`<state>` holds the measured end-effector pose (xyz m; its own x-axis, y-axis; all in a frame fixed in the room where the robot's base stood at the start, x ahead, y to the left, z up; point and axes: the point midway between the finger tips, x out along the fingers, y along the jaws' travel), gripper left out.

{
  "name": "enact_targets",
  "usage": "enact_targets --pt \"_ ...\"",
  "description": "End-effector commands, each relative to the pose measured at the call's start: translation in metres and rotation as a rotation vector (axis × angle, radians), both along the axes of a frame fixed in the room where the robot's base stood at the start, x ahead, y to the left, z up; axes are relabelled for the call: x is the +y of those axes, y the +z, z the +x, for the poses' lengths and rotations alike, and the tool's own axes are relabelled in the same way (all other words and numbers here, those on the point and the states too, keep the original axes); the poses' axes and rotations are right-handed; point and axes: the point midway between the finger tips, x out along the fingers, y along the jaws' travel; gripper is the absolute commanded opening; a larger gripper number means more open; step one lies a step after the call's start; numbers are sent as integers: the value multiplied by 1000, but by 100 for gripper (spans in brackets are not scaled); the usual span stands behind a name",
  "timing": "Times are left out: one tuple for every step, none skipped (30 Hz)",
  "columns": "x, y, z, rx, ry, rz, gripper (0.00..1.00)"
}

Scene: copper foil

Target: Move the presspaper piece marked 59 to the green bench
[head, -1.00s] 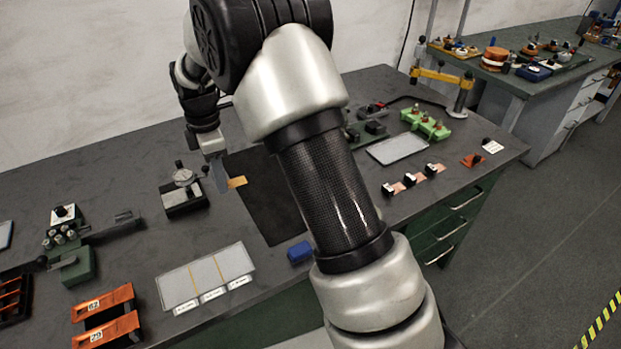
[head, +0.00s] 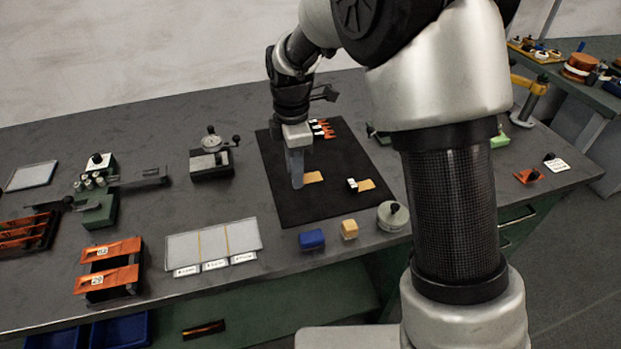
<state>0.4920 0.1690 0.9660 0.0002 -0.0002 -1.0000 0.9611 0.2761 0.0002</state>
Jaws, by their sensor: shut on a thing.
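My gripper (head: 297,184) points down over the black mat, in the middle of the head view. It is shut on a small tan presspaper piece (head: 314,177), which sticks out to the right of the fingers. No number can be read on it, and its height above the mat is hard to tell. Another tan piece (head: 366,184) lies on the mat to the right, beside a small white-topped block (head: 352,184). A second bench with a grey-green top (head: 586,92) stands at the far right, partly cut off by the frame.
The black mat (head: 300,211) also bears several orange-and-white pieces at its back. A blue block (head: 311,239), a tan block (head: 349,229) and a round knobbed weight (head: 393,216) line its front. A dial gauge (head: 210,150) stands left. My arm hides the bench's right part.

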Motion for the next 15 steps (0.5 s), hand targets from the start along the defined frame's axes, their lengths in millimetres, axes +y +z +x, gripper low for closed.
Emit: enact_targets --pt "0 -13 -1 4 1 -1 8" --pt "0 -18 -1 4 2 -1 8" --pt "0 -24 -1 4 2 -1 8" --pt "0 -27 -1 2 1 -1 8" --pt "0 -30 -1 2 1 -1 8" --pt "0 -33 0 2 1 0 8" --pt "0 -35 0 2 1 0 8" --pt "0 -37 0 1 0 1 8" --pt "0 -40 0 1 0 1 8" --pt "0 -42 0 1 0 1 8" --pt "0 -46 0 2 0 -1 8" --pt "0 -51 -1 3 0 -1 8" --pt "0 -56 0 3 0 -1 8" --pt "0 -61 0 3 0 -1 8" --pt "0 -67 -1 3 0 -1 8"
